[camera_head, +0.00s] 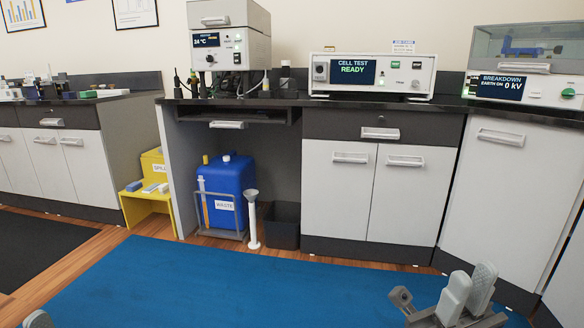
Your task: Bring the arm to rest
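My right gripper (470,284) shows at the lower right, above the floor in front of the cabinets. Its two pale fingers stand side by side, close together, with nothing seen between them. Only a small grey tip of my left gripper (38,320) shows at the bottom left edge. The rest of it is out of the picture, so its opening cannot be told. Neither gripper is seen touching anything.
Black worktops carry a cell test unit (371,75) reading READY, a breakdown tester (526,72) and a 24 °C unit (230,50). A blue waste can (228,184), dark bin (283,226) and yellow stand (146,206) are below. The blue mat (225,285) is clear.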

